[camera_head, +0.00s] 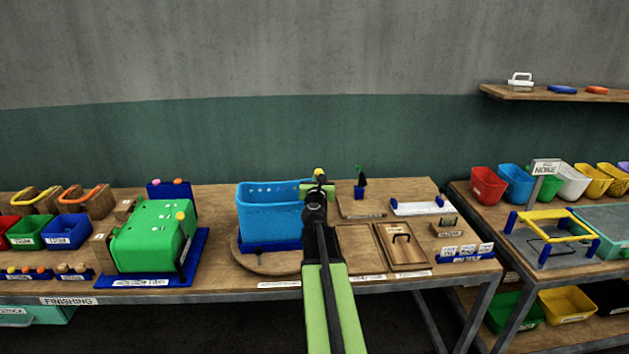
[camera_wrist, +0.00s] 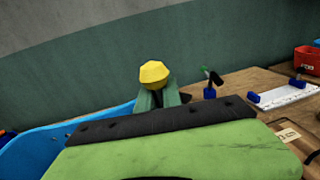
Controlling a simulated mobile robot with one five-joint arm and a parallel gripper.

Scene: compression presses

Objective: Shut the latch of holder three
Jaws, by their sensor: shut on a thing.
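My gripper (camera_head: 318,187) is at the right edge of the blue bin (camera_head: 268,212), level with its top. It is shut on a yellow knob (camera_wrist: 154,73), whose rounded top shows above the fingers. The knob also shows as a small yellow spot in the head view (camera_head: 319,172). What is under the knob is hidden by my fingers and arm. The blue bin stands on a blue base on a round wooden board (camera_head: 262,262). I cannot read a number three on any holder, nor tell how its latch stands.
A green machine (camera_head: 152,235) stands left on a blue plate. Right of my arm, a small blue stand with a green and black top (camera_head: 360,185) and a wooden tray with a black handle (camera_head: 402,249) rest on the table. A white plate with blue ends (camera_head: 420,208) lies behind.

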